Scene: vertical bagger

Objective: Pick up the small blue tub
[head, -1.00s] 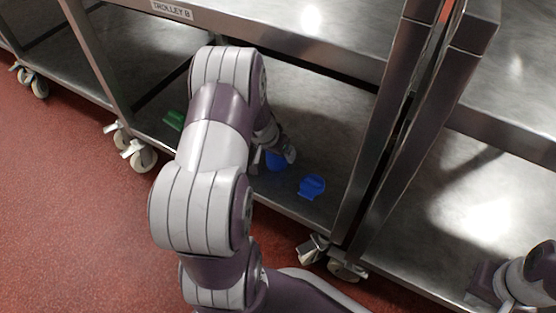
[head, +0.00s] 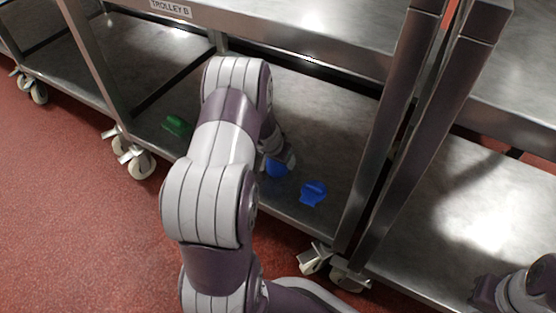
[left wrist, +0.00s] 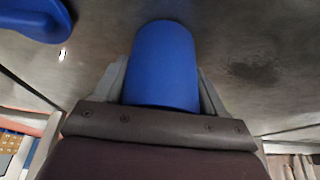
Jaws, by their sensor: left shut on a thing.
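The small blue tub (head: 277,169) is at the lower shelf of the trolley labelled TROLLEY B. My left gripper (head: 284,160) reaches down to it and partly hides it in the head view. In the left wrist view the rounded blue tub (left wrist: 162,65) sits between the two grey fingers of my left gripper (left wrist: 161,85), which is shut on it. I cannot tell whether the tub touches the shelf. Part of my right arm shows at the lower right of the head view; its fingers do not show.
A flat blue scoop-like object (head: 313,193) lies just right of the tub; a blue piece (left wrist: 38,18) also shows in the left wrist view. A green object (head: 177,125) lies left on the lower shelf (head: 325,120). Metal trolley posts (head: 378,150) stand to the right.

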